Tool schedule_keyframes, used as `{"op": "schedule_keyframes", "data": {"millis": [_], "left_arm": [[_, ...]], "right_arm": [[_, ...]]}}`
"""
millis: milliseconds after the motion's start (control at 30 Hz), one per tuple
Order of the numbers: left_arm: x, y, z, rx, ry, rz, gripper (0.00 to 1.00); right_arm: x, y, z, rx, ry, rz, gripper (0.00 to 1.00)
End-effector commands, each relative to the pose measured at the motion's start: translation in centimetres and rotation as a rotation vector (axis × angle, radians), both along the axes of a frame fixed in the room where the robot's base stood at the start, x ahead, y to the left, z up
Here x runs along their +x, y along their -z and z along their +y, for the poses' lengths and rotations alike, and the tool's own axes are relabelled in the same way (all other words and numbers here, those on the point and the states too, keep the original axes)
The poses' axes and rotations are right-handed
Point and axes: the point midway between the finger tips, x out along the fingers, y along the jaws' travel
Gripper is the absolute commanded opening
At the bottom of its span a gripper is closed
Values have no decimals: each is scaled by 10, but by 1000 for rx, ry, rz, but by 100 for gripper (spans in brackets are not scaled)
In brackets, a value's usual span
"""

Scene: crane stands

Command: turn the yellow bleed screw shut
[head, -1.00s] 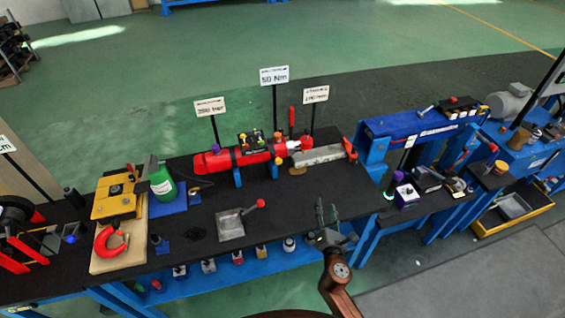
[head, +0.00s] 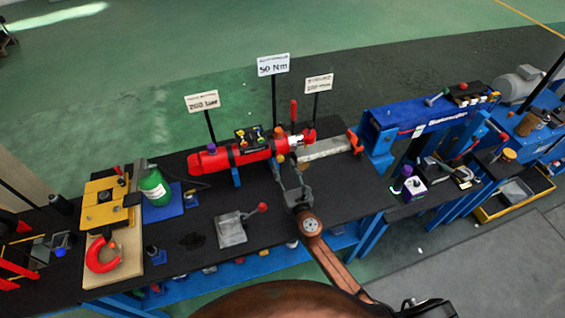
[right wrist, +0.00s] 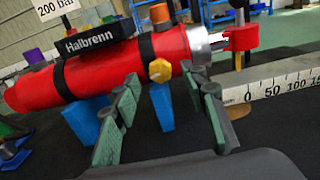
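The yellow bleed screw (right wrist: 160,70) is a faceted yellow knob on the near side of the red cylinder (right wrist: 110,68). In the right wrist view it appears between my right gripper's fingers (right wrist: 168,84), a little beyond their tips. The fingers are wide apart and hold nothing. In the head view my right gripper (head: 287,172) reaches up to the near side of the red cylinder (head: 248,155), close to its right end. My left gripper is not in view.
Orange, purple and green knobs stand on top of the cylinder. A steel scale bar (head: 325,148) lies right of it. Signs on posts rise behind. A grey plate with a red-knobbed lever (head: 232,228) lies left of my arm. A blue press frame (head: 420,118) stands right.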

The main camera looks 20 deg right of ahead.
Motion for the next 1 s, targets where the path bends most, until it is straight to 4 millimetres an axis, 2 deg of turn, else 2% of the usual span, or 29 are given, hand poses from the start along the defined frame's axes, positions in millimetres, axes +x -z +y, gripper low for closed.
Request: {"op": "schedule_keyframes", "data": {"millis": [200, 400, 533, 1000], "left_arm": [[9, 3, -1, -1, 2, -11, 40], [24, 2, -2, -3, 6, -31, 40], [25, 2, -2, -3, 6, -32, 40], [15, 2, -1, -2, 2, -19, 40]], "right_arm": [[23, 1, 2, 1, -1, 0, 40], [27, 0, 2, 2, -2, 1, 40], [26, 0, 2, 2, -2, 0, 40], [26, 0, 2, 2, -1, 1, 8]]}}
